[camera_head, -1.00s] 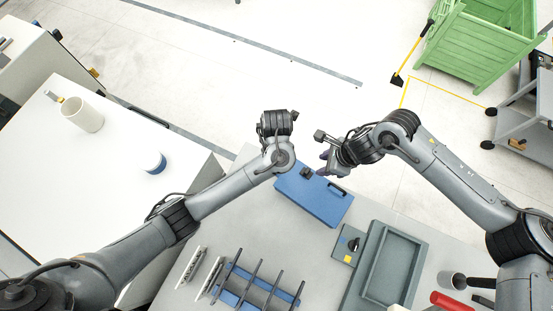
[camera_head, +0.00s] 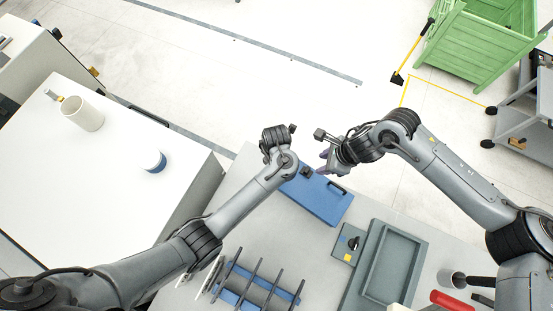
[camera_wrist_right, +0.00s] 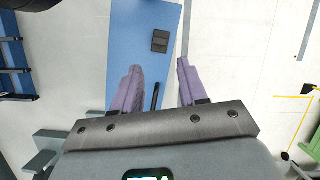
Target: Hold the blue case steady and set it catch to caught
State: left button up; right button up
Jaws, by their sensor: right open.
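The blue case (camera_head: 320,200) lies flat on the grey bench, and its far-left end is partly hidden by my left wrist. A small dark catch (camera_head: 306,172) sits on the case; it also shows in the right wrist view (camera_wrist_right: 160,41), but its setting cannot be told. A black handle (camera_head: 337,187) is on the case's edge. My right gripper (camera_head: 323,162) is above the case's far edge. In the right wrist view its purple fingers (camera_wrist_right: 159,66) are apart with nothing gripped. My left arm reaches over the case's left end; its fingers are hidden.
A blue rack with dark bars (camera_head: 255,284), a grey tray (camera_head: 390,265) and a small dark box with a knob (camera_head: 348,244) stand on the near bench. A grey cup (camera_head: 450,278) and a red-handled item (camera_head: 452,300) are at the right. Open floor lies beyond.

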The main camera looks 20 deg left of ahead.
pick_arm(q)
grip_shut()
pick_arm(e)
jog(key=shift+m, duration=0.3)
jog(key=c, duration=0.5)
jog(key=shift+a+r, duration=0.1)
jog(key=shift+r, duration=0.2)
jog(key=shift+c, duration=1.2)
jog(key=shift+s+d+r+m+t, duration=0.2)
jog(key=shift+d+r+m+t, duration=0.1)
jog(key=shift+d+r+m, duration=0.3)
jog(key=shift+s+d+r+m+t, duration=0.15)
jog(key=shift+d+r+m+t, duration=0.15)
jog(key=shift+d+r+m, duration=0.25)
grip_shut()
jog(key=shift+m, duration=0.65)
jog(key=s+d, duration=0.1)
jog(key=d+f, duration=0.1)
jog(key=s+d, duration=0.1)
jog(key=d, duration=0.1)
jog(key=shift+s+f, duration=0.25)
jog(key=shift+s, duration=0.05)
